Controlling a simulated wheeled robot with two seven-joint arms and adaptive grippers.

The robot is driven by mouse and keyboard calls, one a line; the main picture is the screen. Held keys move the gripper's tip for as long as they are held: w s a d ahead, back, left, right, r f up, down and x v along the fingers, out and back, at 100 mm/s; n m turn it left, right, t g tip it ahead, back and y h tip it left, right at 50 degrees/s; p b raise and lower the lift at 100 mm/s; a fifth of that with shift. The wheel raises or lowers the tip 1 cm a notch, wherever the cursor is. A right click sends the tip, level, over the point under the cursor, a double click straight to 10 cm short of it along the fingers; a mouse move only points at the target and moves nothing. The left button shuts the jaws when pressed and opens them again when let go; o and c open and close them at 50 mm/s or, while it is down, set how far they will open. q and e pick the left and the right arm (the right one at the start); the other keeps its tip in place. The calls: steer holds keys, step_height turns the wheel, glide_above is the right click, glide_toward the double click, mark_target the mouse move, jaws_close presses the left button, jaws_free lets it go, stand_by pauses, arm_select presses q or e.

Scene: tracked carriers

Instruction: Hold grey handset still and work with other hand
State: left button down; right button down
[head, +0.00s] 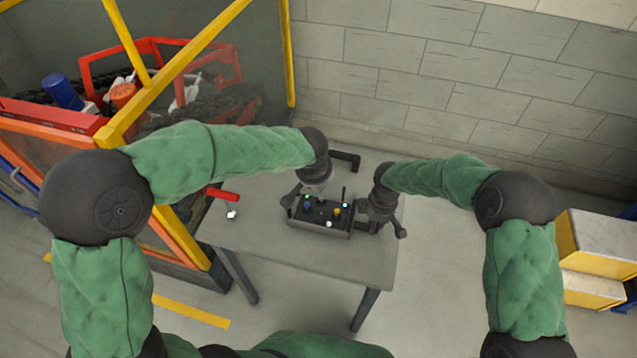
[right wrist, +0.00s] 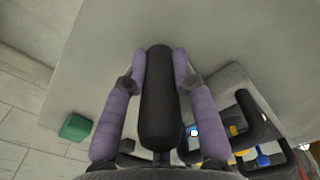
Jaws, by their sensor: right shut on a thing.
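The grey handset (head: 318,217) is a dark box with small sticks and coloured knobs on top, resting on the grey table (head: 260,245). My right gripper (head: 374,222) is at its right end. In the right wrist view, the right gripper's two purple-grey fingers (right wrist: 159,62) are shut on a thick black bar, apparently the handset's side grip (right wrist: 160,105). Coloured knobs and black guard loops show beside it. My left gripper (head: 303,197) is at the handset's back left corner, with one dark finger visible. Its other finger and any contact are hard to make out.
A red-handled item (head: 224,195) and a small white piece (head: 232,215) lie left of the handset. A black bracket (head: 347,158) is at the table's back edge. A yellow-framed cage (head: 185,70) stands left; a block wall (head: 450,80) is behind. The table's front is clear.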

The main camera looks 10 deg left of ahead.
stand_by(0.4)
steer(key=c, duration=0.9)
jaws_free()
